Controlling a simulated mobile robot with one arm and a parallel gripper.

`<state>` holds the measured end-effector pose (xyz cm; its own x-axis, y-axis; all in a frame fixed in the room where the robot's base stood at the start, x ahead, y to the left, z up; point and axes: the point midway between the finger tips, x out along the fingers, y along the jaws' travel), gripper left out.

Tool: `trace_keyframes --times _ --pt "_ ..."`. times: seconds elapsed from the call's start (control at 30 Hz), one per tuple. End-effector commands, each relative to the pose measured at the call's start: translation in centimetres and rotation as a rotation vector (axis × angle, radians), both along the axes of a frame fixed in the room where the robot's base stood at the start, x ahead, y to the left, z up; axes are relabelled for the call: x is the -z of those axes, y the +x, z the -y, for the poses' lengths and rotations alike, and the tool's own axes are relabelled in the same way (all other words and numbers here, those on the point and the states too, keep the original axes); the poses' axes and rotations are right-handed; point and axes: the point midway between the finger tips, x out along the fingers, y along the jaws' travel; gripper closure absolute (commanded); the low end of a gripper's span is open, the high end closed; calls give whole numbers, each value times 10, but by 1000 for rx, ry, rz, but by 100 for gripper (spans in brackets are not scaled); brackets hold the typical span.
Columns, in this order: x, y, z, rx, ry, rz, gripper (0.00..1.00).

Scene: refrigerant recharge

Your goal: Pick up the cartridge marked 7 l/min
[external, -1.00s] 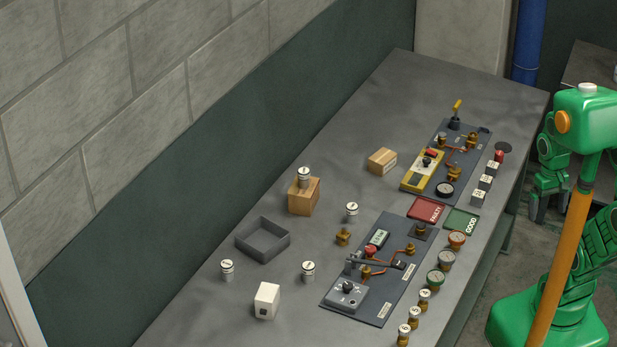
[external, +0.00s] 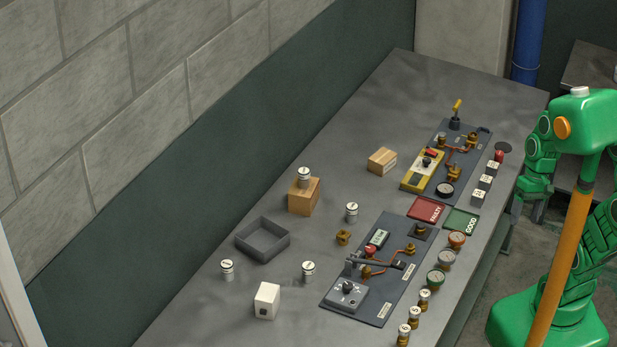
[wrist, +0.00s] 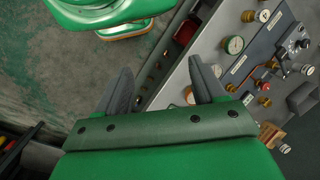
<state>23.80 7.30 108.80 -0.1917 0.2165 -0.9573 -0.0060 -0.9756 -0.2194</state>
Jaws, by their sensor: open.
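Several white-topped cylinders that may be cartridges stand on the grey bench: one on a wooden block (external: 304,177), one right of it (external: 351,211), one at the left (external: 227,268) and one near the front (external: 308,270). Smaller brass pieces with white tops (external: 424,298) stand along the right edge. Their markings are too small to read, so I cannot tell which is 7 l/min. My gripper (wrist: 162,92) is open and empty in the wrist view, its two dark fingers apart over the floor and bench edge. In the external view my arm is beside the bench's right edge.
A panel with a lever and display (external: 387,302) and a second panel with a yellow unit (external: 468,148) lie on the bench. Red (external: 424,208) and green (external: 462,221) trays lie between them. A grey open tray (external: 246,246) and white box (external: 267,300) are farther left.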

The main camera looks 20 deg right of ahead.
Motion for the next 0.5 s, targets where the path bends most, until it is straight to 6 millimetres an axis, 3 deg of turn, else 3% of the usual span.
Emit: trace_keyframes --times 0.2,0.5 --pt "-6 25 -94 47 286 -71 31" --pt "-36 69 -199 207 627 -188 31"
